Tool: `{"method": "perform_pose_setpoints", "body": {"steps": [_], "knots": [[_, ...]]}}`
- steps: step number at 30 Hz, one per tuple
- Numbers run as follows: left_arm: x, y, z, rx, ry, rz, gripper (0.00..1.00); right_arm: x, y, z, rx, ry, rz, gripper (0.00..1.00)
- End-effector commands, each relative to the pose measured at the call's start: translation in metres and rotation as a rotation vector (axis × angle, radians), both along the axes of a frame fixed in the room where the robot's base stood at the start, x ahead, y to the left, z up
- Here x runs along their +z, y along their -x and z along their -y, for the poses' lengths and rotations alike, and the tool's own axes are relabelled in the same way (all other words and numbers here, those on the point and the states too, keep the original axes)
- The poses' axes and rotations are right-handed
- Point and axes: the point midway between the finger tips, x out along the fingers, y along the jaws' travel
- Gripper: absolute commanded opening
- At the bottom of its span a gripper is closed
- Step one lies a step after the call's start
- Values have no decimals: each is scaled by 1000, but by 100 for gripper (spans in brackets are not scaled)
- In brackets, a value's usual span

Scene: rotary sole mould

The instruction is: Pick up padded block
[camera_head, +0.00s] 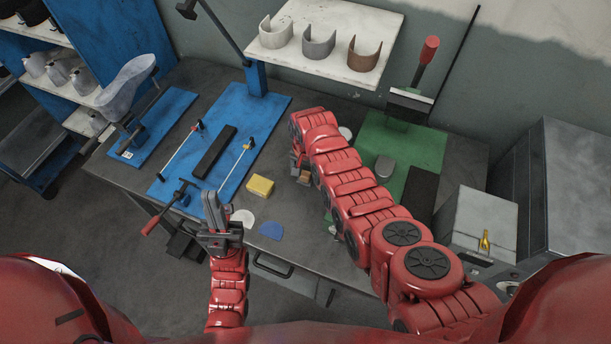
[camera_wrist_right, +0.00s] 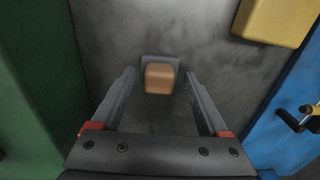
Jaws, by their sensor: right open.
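A small tan-brown block with a grey plate-like part behind it, likely the padded block (camera_wrist_right: 159,78), stands on the dark table in the right wrist view. In the head view it shows only in small part (camera_head: 305,178), beside my right gripper. My right gripper (camera_wrist_right: 160,92) is open. Its two fingers reach down on either side of the block, with gaps on both sides and no visible contact. In the head view my right arm hides part of this area. My left gripper (camera_head: 213,207) is over the table's front edge, left of the white disc; its jaw opening is unclear.
A yellow block (camera_head: 260,187) lies left of the tan block. A white disc (camera_head: 243,217) and a blue flat piece (camera_head: 271,230) lie near the front edge. A blue fixture board (camera_head: 172,188) is left, a green press base (camera_head: 425,150) right. A white shelf (camera_head: 340,75) hangs behind.

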Motion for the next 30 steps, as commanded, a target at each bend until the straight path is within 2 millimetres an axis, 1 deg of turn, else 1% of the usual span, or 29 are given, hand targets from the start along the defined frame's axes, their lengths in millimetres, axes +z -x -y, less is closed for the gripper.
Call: {"method": "perform_pose_setpoints", "body": {"steps": [7,11,12,14,15,17,18,20,30], "knots": [[0,0,0,0,0,0,0,-1,1,0,0,1,-1,78],[0,0,0,0,0,0,0,-1,1,0,0,1,-1,54],[0,0,0,0,0,0,0,-1,1,0,0,1,-1,47],[0,0,0,0,0,0,0,-1,1,0,0,1,-1,36],[0,0,0,0,0,0,0,-1,1,0,0,1,-1,29],[0,0,0,0,0,0,0,-1,1,0,0,1,-1,18],[0,0,0,0,0,0,0,-1,1,0,0,1,-2,11],[0,0,0,0,0,0,0,-1,1,0,0,1,-2,0],[0,0,0,0,0,0,0,-1,1,0,0,1,-1,0]]}}
